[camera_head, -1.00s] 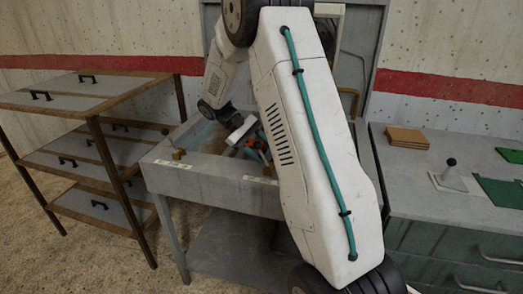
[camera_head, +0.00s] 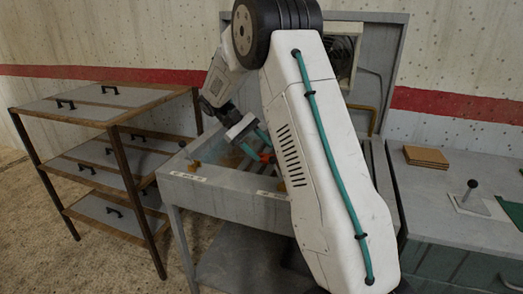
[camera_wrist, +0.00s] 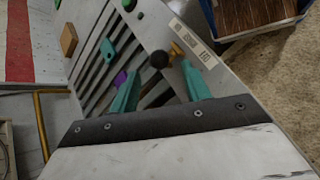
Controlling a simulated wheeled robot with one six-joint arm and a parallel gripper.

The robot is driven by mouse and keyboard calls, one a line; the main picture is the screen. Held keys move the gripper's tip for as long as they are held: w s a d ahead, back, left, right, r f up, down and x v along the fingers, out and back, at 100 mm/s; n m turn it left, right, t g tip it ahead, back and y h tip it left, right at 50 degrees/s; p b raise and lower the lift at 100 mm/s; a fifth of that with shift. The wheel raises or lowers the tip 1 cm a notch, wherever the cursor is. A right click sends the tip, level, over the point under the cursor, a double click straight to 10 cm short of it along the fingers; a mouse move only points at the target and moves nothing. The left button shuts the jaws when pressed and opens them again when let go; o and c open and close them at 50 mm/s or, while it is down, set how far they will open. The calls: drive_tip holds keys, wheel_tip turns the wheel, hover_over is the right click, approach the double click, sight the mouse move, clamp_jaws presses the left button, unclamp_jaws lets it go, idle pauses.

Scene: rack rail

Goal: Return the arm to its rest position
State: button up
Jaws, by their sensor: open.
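My gripper (camera_wrist: 163,88) has two teal fingers spread well apart, with nothing held between them. In the head view my gripper (camera_head: 250,147) hangs over the grey rack bench (camera_head: 225,190), near its left part, partly hidden by my white arm. My arm is bent, with its elbow high in the picture. In the wrist view a slotted grey rack (camera_wrist: 105,40) lies beyond the fingers. It holds a teal piece (camera_wrist: 107,50), a purple piece (camera_wrist: 120,79) and a yellow-brown block (camera_wrist: 69,40). A dark round knob (camera_wrist: 159,59) shows between the fingertips.
A shelf unit with grey drawers (camera_head: 100,150) stands at left. A grey counter (camera_head: 440,195) at right carries a brown stack (camera_head: 426,157) and a lever (camera_head: 471,186). A yellow pipe (camera_wrist: 40,120) runs by the wall.

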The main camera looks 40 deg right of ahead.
idle(0.3)
drive_tip(key=s+a+r+t+y, duration=0.2)
drive_tip(key=s+a+r+t, duration=0.3)
drive_tip(key=s+a+r, duration=0.7)
drive_tip(key=s+a+f+t+y, duration=0.1)
drive_tip(key=s+a, duration=0.3)
drive_tip(key=s, duration=0.4)
drive_tip(key=s+a+f+n+t+y, duration=0.1)
drive_tip(key=s+a+t, duration=0.3)
drive_tip(key=s, duration=0.5)
drive_tip(key=shift+s+a+f+y, duration=0.3)
drive_tip(key=shift+a+f, duration=0.4)
drive_tip(key=shift+f, duration=0.2)
drive_tip(key=shift+d, duration=0.1)
